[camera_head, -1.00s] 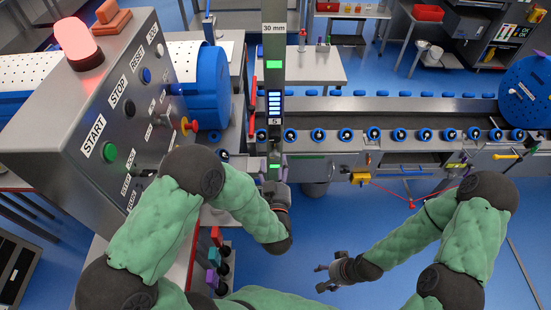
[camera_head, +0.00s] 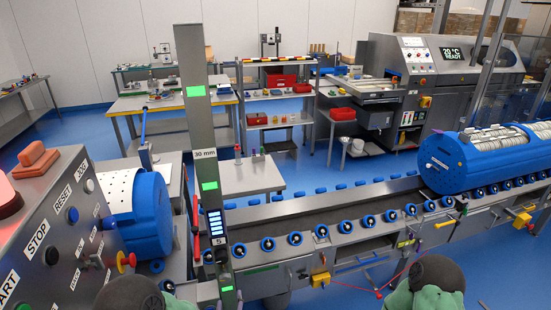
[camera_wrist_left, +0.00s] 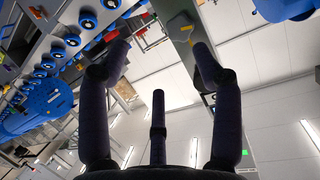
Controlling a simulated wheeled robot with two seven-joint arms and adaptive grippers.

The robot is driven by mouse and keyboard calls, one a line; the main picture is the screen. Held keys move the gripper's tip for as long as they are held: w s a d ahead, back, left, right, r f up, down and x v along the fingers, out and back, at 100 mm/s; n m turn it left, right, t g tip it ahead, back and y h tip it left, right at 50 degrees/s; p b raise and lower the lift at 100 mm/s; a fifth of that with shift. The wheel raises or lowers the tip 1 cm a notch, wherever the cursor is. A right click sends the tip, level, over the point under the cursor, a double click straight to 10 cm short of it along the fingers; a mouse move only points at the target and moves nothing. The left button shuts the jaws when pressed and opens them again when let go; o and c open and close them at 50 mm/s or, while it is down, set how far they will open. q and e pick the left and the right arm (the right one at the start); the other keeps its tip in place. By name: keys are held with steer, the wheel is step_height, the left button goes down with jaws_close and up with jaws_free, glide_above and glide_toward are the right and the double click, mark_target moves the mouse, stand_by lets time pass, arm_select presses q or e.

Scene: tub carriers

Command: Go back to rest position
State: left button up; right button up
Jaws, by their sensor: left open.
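My left gripper (camera_wrist_left: 160,50) shows in the left wrist view with its dark fingers spread apart and nothing between them. Beyond the fingers are the grey post, the white wall and the roller conveyor. In the head view only the tops of my two arms show at the bottom edge, one beside the control panel (camera_head: 60,225) and one below the conveyor (camera_head: 330,222). Neither gripper is visible in the head view, and the right gripper shows in no view.
The grey post (camera_head: 205,160) with green lights stands left of centre. A blue drum (camera_head: 140,212) lies behind the panel, and a large blue-ended tub (camera_head: 470,160) rests on the conveyor at right. A white table (camera_head: 250,176) and shelves stand behind. Blue floor shows between.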

arm_select(q)
step_height(320, 180, down, 9)
steer(key=s+g+h+b, duration=0.1)
steer(key=s+g+h, duration=0.1)
steer(key=g, duration=0.2)
steer(key=s+d+f+g+h+b, duration=0.1)
steer(key=s+f+g+h+b, duration=0.1)
steer(key=s+f+g, duration=0.3)
steer(key=s+d+f+n+g+h+b, duration=0.1)
steer(key=s+f+g, duration=0.4)
steer(key=s+f, duration=0.6)
steer(key=s+d+h, duration=0.1)
steer(key=s, duration=0.2)
steer(key=shift+d+b, duration=0.25)
steer(key=shift+b, duration=0.1)
stand_by(1.2)
